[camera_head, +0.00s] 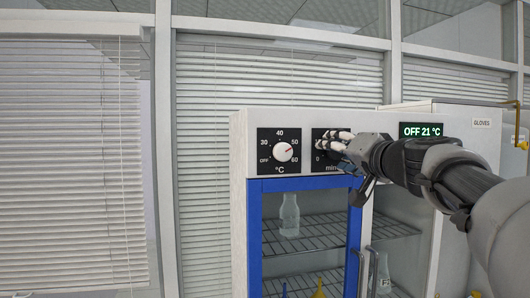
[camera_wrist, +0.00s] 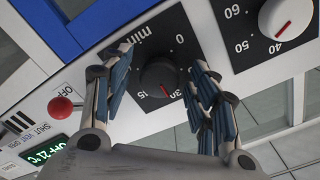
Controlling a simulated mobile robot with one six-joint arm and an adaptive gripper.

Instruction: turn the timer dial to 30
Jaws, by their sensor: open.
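The timer dial (camera_wrist: 158,77) is a round black knob with a red pointer mark on a black panel marked "min", in the middle of the wrist view. The red mark points toward the lower right, at or close to the partly covered 30 label; 15 lies to its left and 0 at upper right. My gripper (camera_wrist: 158,70) is open, one finger on each side of the dial, with gaps visible between fingers and knob. In the head view my gripper (camera_head: 338,143) covers most of the timer panel (camera_head: 320,165), and the dial is hidden.
A white-knobbed temperature dial (camera_head: 283,152) is left of the timer. A green display (camera_head: 422,130) reads OFF 21 °C. A red knob (camera_wrist: 60,107) is near the vent labels. Below is the blue-framed cabinet door (camera_head: 255,240), with glassware inside.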

